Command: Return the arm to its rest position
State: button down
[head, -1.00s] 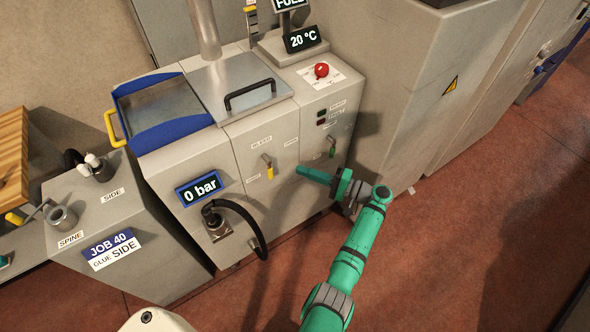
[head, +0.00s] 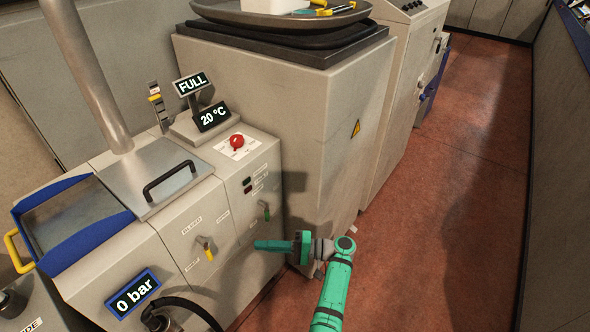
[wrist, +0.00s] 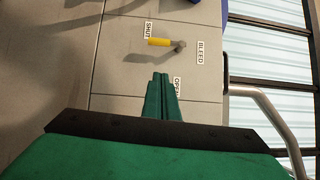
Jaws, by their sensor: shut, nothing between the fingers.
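My green arm reaches up from the bottom of the head view. My gripper (head: 262,245) points left in front of the grey machine (head: 185,240), between its yellow and green valve handles. In the wrist view, my gripper (wrist: 161,82) has its two green fingers together, with nothing between them. The yellow handle (wrist: 158,42) is beyond the fingertips, apart from them, near the SHUT and BLEED labels. It also shows in the head view (head: 208,252). The green handle (head: 267,212) is above my gripper.
The machine has a red button (head: 237,142), a 0 bar display (head: 133,293) and a black hose (head: 190,308). A tall grey cabinet (head: 300,130) stands close behind my wrist, with a tray (head: 230,14) on top. Open red floor (head: 440,220) lies to the right.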

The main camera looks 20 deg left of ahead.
jog(key=s+d+f+m+t+h, duration=0.2)
jog(key=s+f+t, duration=0.15)
jog(key=f, duration=0.65)
jog(key=s+d+f+m+t+h, duration=0.1)
jog(key=s+f+m+t+h, duration=0.3)
jog(key=f, duration=0.6)
jog(key=s+d+f+t+h, duration=0.25)
jog(key=s+d+f, duration=0.2)
jog(key=s, duration=0.25)
jog(key=s+d+f+t+h, duration=0.1)
jog(key=s+d+f+h, duration=0.2)
jog(key=s+d, duration=0.25)
jog(key=s+d+r+t+h, duration=0.3)
jog(key=s+d+r+h, duration=0.2)
jog(key=s+d+r, duration=0.6)
jog(key=s+r+n+t, duration=0.2)
jog(key=s+r, duration=0.2)
jog(key=r, duration=0.7)
jog(key=s+r+n+t+h, duration=0.1)
jog(key=s+r+n+t, duration=0.1)
jog(key=r, duration=0.9)
jog(key=shift+s+a+r+t, duration=0.2)
jog(key=shift+s+t, duration=0.4)
jog(key=shift+s, duration=0.55)
